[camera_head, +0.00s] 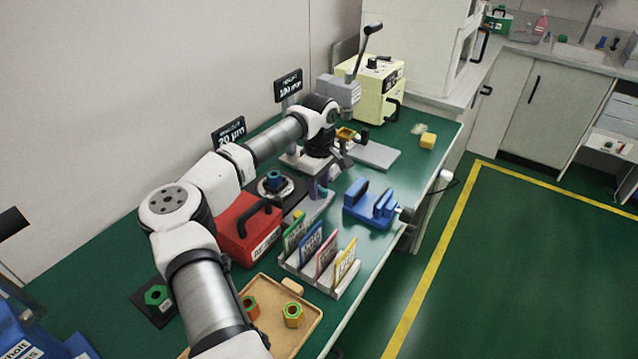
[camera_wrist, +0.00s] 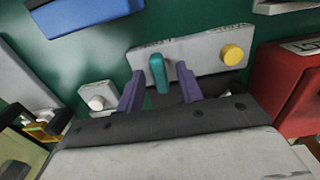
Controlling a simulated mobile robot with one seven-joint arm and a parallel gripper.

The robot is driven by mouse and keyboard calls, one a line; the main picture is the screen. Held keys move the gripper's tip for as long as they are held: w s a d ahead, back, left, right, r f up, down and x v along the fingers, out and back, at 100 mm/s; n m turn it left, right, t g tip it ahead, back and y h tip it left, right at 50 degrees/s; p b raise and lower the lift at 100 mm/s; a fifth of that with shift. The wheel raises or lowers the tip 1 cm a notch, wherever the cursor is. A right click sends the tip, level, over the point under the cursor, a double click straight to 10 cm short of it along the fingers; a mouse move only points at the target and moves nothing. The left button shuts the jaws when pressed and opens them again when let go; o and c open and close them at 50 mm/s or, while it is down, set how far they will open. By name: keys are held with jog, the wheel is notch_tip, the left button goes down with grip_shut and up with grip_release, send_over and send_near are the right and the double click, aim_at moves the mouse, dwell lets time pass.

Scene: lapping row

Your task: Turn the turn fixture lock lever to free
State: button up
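A teal lever (camera_wrist: 158,74) stands on a light grey plate (camera_wrist: 200,52) in the wrist view. The plate has lettering along its edge, too small to read, and a yellow knob (camera_wrist: 232,54) to the right of the lever. My gripper (camera_wrist: 159,80) is open, with one purple finger on each side of the lever. Gaps show between the lever and both fingers. In the head view my gripper (camera_head: 319,188) is low over the bench, between the red box and the blue vise. There the lever is largely hidden by the fingers.
A red box (camera_head: 248,229) stands left of my gripper and a blue vise (camera_head: 366,208) right of it. A card rack (camera_head: 344,290) and a wooden tray (camera_head: 310,333) with nuts are nearer. A yellow machine (camera_head: 378,100) stands behind. A small plate with a white knob (camera_wrist: 97,102) is close by.

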grip_shut()
jog(key=shift+n, duration=0.4)
jog(key=n+b, duration=0.1)
jog(key=n, duration=0.7)
jog(key=shift+n+b, duration=0.3)
jog(key=shift+b, duration=0.05)
jog(key=n, duration=0.4)
jog(key=n+b, duration=0.1)
jog(key=n, duration=0.3)
jog(key=shift+n, duration=0.4)
